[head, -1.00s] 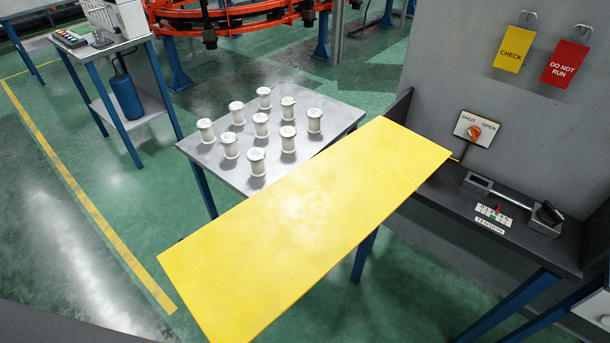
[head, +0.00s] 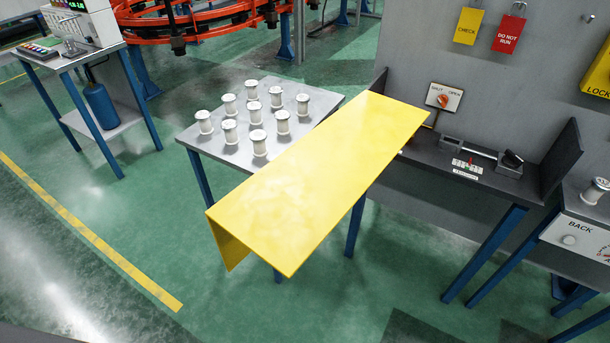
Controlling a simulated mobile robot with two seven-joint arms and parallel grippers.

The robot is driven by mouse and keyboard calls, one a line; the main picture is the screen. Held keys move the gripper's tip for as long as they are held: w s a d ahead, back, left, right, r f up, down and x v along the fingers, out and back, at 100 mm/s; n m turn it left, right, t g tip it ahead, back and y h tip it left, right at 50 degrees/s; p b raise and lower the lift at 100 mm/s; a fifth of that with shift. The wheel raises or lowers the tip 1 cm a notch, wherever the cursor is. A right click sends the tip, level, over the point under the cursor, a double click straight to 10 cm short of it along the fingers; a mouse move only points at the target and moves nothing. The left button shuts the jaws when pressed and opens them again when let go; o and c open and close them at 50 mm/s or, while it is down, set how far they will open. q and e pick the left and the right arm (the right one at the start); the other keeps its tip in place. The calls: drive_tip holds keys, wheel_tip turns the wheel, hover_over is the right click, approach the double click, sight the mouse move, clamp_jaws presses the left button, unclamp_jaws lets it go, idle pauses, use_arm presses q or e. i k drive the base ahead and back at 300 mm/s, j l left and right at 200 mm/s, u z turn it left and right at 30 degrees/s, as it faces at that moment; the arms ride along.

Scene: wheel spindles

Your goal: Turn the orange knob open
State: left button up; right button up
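The orange knob (head: 442,101) sits on a small white plate (head: 456,97) marked SHUT on the left and OPEN on the right. The plate stands at the back of a dark shelf, against a grey panel. The knob is small in the head view, and I cannot tell exactly which way it points. Neither of my grippers is in view.
A long yellow panel (head: 315,185) spans the foreground beside the dark shelf (head: 430,160). Behind it, a grey table (head: 215,143) holds several white spools. A tension slider (head: 480,152) lies right of the knob. Green floor is free at front left.

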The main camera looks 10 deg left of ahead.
sight(442, 100)
drive_tip(key=k+j+z, duration=0.25)
drive_tip(key=j, duration=0.15)
drive_tip(key=k+j+z, duration=0.1)
drive_tip(key=j+z, duration=0.15)
drive_tip(key=j, duration=0.2)
drive_tip(key=k+j+z, duration=0.1)
drive_tip(key=j+z, duration=0.35)
drive_tip(key=j, duration=0.45)
drive_tip(key=i+j+z, duration=0.1)
drive_tip(key=j+z, duration=0.15)
drive_tip(key=j, duration=0.2)
drive_tip(key=i+j+z, duration=0.2)
drive_tip(key=j, duration=0.25)
drive_tip(key=i+j+z, duration=0.15)
drive_tip(key=j, duration=0.2)
drive_tip(key=i+j+z, duration=0.1)
drive_tip(key=j, duration=0.25)
drive_tip(key=i+j+z, duration=0.15)
drive_tip(key=j, duration=0.25)
drive_tip(key=i, duration=0.1)
